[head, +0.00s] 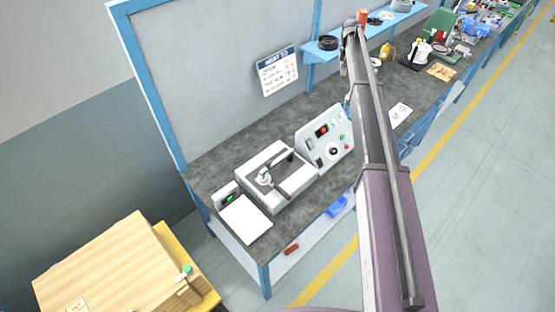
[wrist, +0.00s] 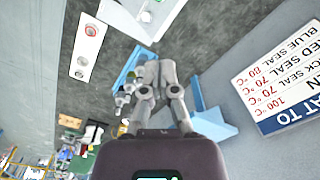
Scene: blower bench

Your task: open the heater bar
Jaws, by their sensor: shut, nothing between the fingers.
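The sealing machine (head: 245,180) is a pale grey box on the bench, left of centre in the head view. Its dark heater bar (head: 283,163) lies across the top, with a light grey fitting (head: 264,178) at the left end. I cannot tell exactly how far the bar is raised. My gripper (wrist: 159,64) is shut and empty in the wrist view, with the bench behind it. In the head view my arm hides most of the gripper. It is apart from the machine, up and to the right of it. The bar is not clearly visible in the wrist view.
A small display unit (head: 228,198) and white sheet (head: 246,220) lie left. A sign (head: 278,72) hangs behind, near a blue shelf (head: 325,54).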

